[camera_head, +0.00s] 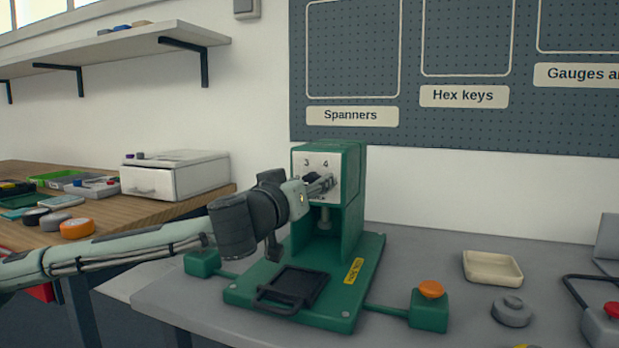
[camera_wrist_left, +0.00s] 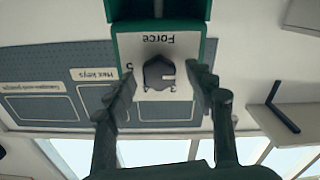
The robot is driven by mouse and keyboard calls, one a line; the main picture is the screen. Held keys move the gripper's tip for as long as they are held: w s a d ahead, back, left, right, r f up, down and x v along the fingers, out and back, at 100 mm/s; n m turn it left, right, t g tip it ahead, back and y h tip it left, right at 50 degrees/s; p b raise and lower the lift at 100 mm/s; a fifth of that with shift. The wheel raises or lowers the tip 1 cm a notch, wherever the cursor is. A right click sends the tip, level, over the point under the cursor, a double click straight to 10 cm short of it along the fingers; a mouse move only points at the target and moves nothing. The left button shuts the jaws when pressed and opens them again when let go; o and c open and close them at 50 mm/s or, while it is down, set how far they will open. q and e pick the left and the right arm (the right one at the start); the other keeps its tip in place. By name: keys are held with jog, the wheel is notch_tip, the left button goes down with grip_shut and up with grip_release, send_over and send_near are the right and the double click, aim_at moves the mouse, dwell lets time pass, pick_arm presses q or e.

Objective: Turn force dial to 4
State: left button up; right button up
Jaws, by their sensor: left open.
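The green press (camera_head: 350,205) stands on the grey bench with a white dial plate (camera_head: 318,162) on its front, where 3 and 4 can be read. My left gripper (camera_head: 324,183) is in front of this plate and hides the dial in the head view. In the left wrist view, which is upside down, the dark force dial (camera_wrist_left: 158,73) sits on the white plate marked Force. My left gripper (camera_wrist_left: 162,84) is open there, one finger on each side of the dial. Finger contact and the dial's exact setting cannot be told. My right gripper is not in view.
The press base has a black tray (camera_head: 292,288) in front, an orange button box (camera_head: 430,308) to the right and a green box (camera_head: 202,263) to the left. A cream dish (camera_head: 492,268) and a grey round piece (camera_head: 512,311) lie farther right. A pegboard (camera_head: 460,125) is behind.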

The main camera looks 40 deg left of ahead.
pick_arm(q)
jog(key=shift+w+a, duration=0.1)
jog(key=shift+w, duration=0.35)
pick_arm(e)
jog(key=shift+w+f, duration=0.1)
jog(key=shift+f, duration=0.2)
pick_arm(q)
jog(key=shift+c, duration=0.2)
jog(key=c, duration=1.1)
